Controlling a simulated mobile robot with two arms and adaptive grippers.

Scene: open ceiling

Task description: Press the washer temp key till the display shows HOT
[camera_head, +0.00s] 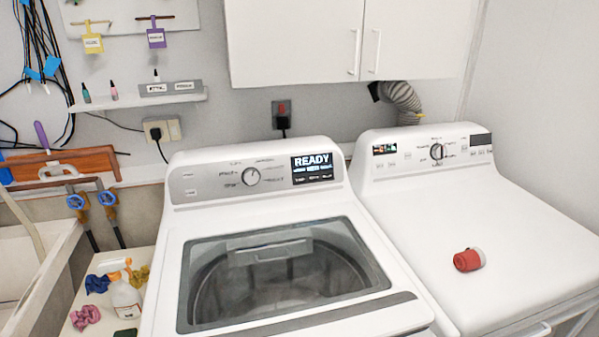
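The washer (170,260) is the white top-loader in the middle of the head view, with its glass lid (285,275) closed. I cannot pick out the temp key. Neither of my grippers is in view.
A white dryer (520,230) stands to the right, with a red cup-like object (468,260) on top. White cabinets (295,40) hang above. Space before the washer panel is clear.

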